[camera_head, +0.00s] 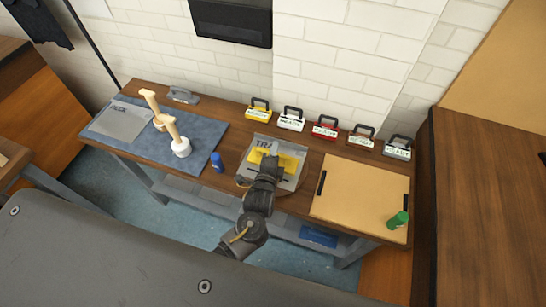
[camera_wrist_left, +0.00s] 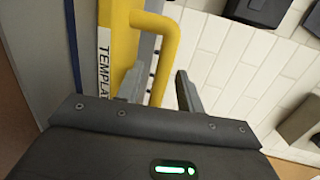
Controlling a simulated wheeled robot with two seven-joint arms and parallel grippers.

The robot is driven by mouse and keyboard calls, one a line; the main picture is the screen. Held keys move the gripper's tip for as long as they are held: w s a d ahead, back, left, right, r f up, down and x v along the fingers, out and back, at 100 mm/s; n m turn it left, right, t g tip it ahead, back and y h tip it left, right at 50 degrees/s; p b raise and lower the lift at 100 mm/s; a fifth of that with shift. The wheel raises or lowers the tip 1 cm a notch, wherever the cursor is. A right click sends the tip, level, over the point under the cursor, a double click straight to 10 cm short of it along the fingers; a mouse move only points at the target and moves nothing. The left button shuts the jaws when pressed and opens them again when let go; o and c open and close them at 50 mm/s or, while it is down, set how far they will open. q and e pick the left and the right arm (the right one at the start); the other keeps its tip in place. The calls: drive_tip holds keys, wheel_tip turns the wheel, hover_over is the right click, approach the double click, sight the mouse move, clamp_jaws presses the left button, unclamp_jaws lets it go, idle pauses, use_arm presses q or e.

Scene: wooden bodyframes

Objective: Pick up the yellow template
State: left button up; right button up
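The yellow template (camera_head: 289,163) lies on a grey tray (camera_head: 291,184) near the middle of the workbench. My left gripper (camera_head: 266,163) is over it and hides part of it. In the left wrist view the yellow template (camera_wrist_left: 118,35) shows close up, with a label and a yellow bar handle (camera_wrist_left: 164,55). The two fingers of my left gripper (camera_wrist_left: 158,88) stand apart, with the handle between them. A gap shows between the handle and the right-hand finger. My right gripper is not in view.
Yellow, white, red and other handled blocks (camera_head: 325,128) line the back edge. A blue bottle (camera_head: 217,162) stands left of the tray. A tan board (camera_head: 358,195) with a green bottle (camera_head: 398,220) is at the right. A blue mat (camera_head: 205,142) with wooden-handled tools lies left.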

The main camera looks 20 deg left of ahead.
use_arm(q)
drive_tip(key=shift+w, duration=0.2)
drive_tip(key=shift+s, duration=0.1)
drive_tip(key=shift+c, duration=0.7)
clamp_jaws()
drive_tip(key=shift+r, duration=0.2)
drive_tip(key=shift+r, duration=0.25)
wheel_tip(320, 180, up, 2)
drive_tip(key=shift+r, duration=0.25)
drive_tip(key=s+r+b, duration=0.1)
drive_tip(key=s+r, duration=0.8)
drive_tip(key=s, duration=0.5)
drive_tip(key=shift+d+r, duration=0.35)
drive_tip(key=shift+r, duration=0.05)
